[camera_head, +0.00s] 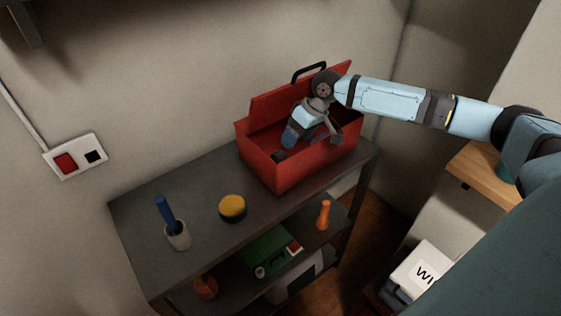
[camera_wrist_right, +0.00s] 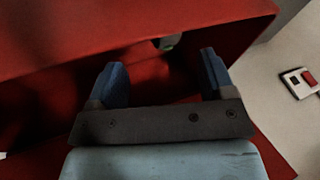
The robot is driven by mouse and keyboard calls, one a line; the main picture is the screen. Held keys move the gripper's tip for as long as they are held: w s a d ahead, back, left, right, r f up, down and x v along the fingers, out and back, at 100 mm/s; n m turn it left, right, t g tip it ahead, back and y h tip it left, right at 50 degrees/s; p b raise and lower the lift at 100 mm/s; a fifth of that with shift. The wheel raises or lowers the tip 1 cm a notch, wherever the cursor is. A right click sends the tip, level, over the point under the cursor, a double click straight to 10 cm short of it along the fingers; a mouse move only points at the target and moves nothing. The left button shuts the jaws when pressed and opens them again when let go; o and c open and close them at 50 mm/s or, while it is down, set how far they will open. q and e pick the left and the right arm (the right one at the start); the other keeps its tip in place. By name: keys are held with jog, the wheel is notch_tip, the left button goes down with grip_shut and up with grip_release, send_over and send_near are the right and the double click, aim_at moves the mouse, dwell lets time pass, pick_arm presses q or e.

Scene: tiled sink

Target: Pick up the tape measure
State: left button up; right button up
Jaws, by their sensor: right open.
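A round yellow-and-black object (camera_head: 232,208), which looks like the tape measure, sits on the top of the grey shelf, left of the open red toolbox (camera_head: 285,178). My right gripper (camera_head: 289,141) reaches down into the toolbox from above, well to the right of the yellow object. In the right wrist view my right gripper (camera_wrist_right: 162,62) is open, with its two blue fingers apart and nothing between them. A small grey-green thing (camera_wrist_right: 168,41) shows just beyond the fingers, partly hidden; I cannot tell what it is. My left gripper is not in view.
The shelf top (camera_head: 190,262) also holds a cup (camera_head: 178,237) with a blue-handled tool. The toolbox's raised lid and walls surround my right gripper closely. A green case (camera_head: 265,252) and an orange object (camera_head: 323,214) are on the lower shelf. A wall socket (camera_head: 75,157) is at left.

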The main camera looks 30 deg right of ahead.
aim_at(283, 154)
jog(key=x, duration=0.5)
jog(key=p+x, duration=0.1)
jog(key=x, duration=0.1)
jog(key=shift+w+a+f, duration=0.1)
jog(key=shift+w+a, duration=0.1)
jog(key=shift+a, duration=0.25)
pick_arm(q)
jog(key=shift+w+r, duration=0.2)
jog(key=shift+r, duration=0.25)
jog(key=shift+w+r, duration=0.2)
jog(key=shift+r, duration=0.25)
pick_arm(e)
jog(key=shift+s, duration=0.1)
jog(key=shift+c, duration=0.4)
jog(key=c, duration=1.1)
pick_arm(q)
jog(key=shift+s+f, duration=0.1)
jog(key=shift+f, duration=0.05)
pick_arm(e)
jog(key=shift+c, duration=0.2)
